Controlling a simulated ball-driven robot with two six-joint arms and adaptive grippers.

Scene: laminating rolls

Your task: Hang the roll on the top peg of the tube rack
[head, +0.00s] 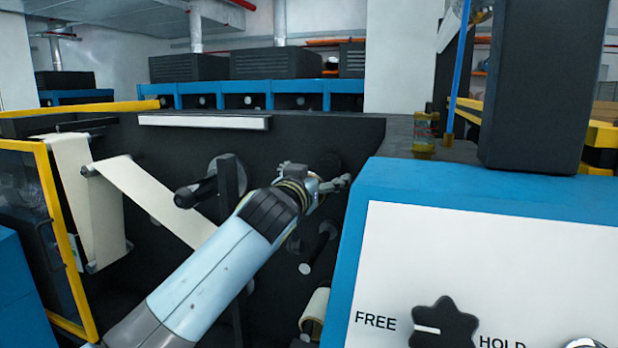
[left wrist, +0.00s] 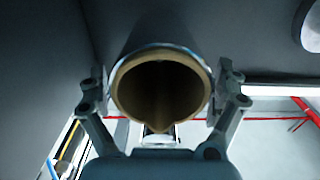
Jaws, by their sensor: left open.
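My right gripper is not in view.
A blue cabinet with a white panel and black knob (head: 443,326) fills the lower right, close to my left gripper. A cream web (head: 150,190) runs at the left behind a yellow-framed guard (head: 60,235). A cream roll (head: 315,308) sits low beside the cabinet.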

